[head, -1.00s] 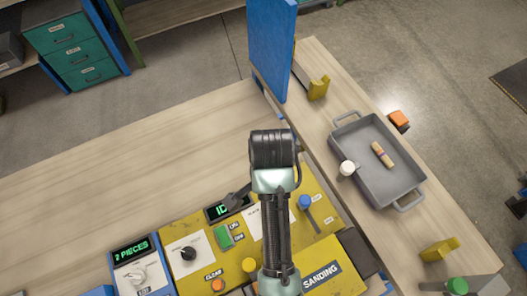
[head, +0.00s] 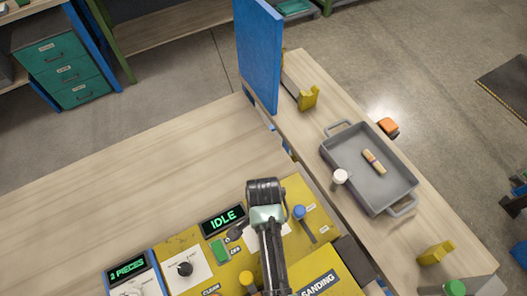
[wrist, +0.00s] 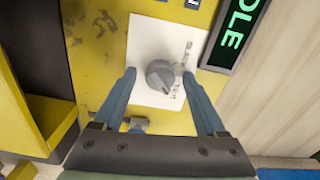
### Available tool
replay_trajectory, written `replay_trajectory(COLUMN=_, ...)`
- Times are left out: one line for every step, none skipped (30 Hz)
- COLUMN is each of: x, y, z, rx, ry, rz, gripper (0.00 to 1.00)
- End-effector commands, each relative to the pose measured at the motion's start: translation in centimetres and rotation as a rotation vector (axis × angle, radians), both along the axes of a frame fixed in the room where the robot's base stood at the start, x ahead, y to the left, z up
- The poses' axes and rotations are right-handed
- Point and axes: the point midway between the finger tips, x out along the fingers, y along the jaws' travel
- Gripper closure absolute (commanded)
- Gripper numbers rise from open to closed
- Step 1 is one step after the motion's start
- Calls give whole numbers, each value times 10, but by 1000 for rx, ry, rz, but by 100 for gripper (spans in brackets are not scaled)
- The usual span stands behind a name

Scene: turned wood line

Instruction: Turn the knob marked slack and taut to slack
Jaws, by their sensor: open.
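In the wrist view a grey round knob (wrist: 160,76) with a raised ridge sits on a white plate (wrist: 150,40) on the yellow panel. Small print stands on the plate at the knob's right and lower right; it is too small to read surely, and I cannot tell which mark the ridge points at. My gripper (wrist: 159,74) is open, with one blue-grey finger to each side of the knob and gaps showing between. In the head view my arm hides the knob; a bit of the white plate (head: 283,230) shows beside it.
A lit IDLE display (head: 222,219) lies close to the knob. A blue-topped lever (head: 299,212) stands right of my arm. The panel also has a green switch (head: 219,250) and a black knob (head: 185,269). A grey tray (head: 372,195) stands on the right bench.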

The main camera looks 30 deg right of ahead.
Motion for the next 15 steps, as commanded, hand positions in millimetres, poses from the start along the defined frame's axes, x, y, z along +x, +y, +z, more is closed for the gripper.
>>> replay_trajectory(x=0, y=0, z=0, rx=0, ry=0, rz=0, gripper=26)
replay_trajectory(x=0, y=0, z=0, rx=0, ry=0, rz=0, gripper=30)
replay_trajectory(x=0, y=0, z=0, rx=0, ry=0, rz=0, gripper=37)
replay_trajectory(x=0, y=0, z=0, rx=0, ry=0, rz=0, gripper=42)
replay_trajectory(x=0, y=0, z=0, rx=0, ry=0, rz=0, gripper=48)
replay_trajectory(x=0, y=0, z=0, rx=0, ry=0, rz=0, gripper=55)
replay_trajectory(x=0, y=0, z=0, rx=0, ry=0, rz=0, gripper=60)
replay_trajectory(x=0, y=0, z=0, rx=0, ry=0, rz=0, gripper=66)
replay_trajectory(x=0, y=0, z=0, rx=0, ry=0, rz=0, gripper=73)
replay_trajectory(x=0, y=0, z=0, rx=0, ry=0, rz=0, gripper=78)
replay_trajectory(x=0, y=0, z=0, rx=0, ry=0, rz=0, gripper=84)
replay_trajectory(x=0, y=0, z=0, rx=0, ry=0, rz=0, gripper=91)
replay_trajectory(x=0, y=0, z=0, rx=0, ry=0, rz=0, gripper=96)
replay_trajectory(x=0, y=0, z=0, rx=0, ry=0, rz=0, gripper=100)
replay_trajectory(x=0, y=0, z=0, rx=0, ry=0, rz=0, gripper=100)
